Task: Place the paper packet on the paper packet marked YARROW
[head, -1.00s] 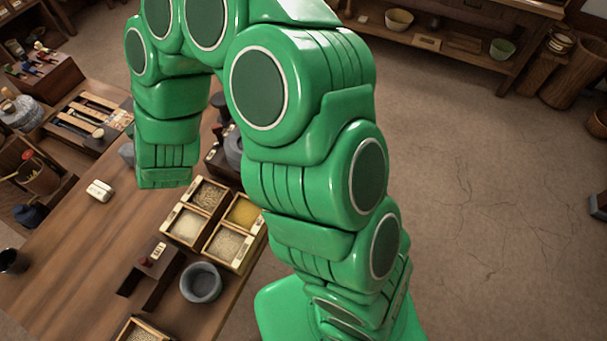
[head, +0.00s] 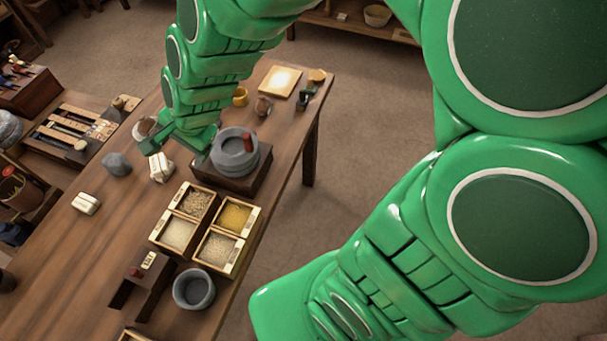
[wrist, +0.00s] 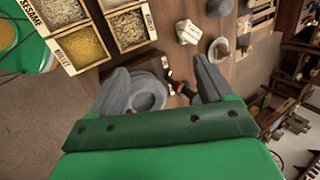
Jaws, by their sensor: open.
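Two whitish paper packets lie apart on the wooden table. One packet (head: 86,203) lies at the left in the head view. The other packet (head: 161,168) lies just in front of my gripper (head: 177,145), and a pale packet also shows in the wrist view (wrist: 187,32). I cannot read a YARROW mark on either. My gripper is open, its two fingers spread in the wrist view (wrist: 162,76). Nothing is held between them; the stone quern shows beyond and below.
The grey quern (head: 235,155) stands right of my gripper. A four-part seed tray (head: 207,224) and a stone bowl (head: 193,289) are nearer. A grey stone (head: 117,164) lies between the packets. The left table surface is mostly clear.

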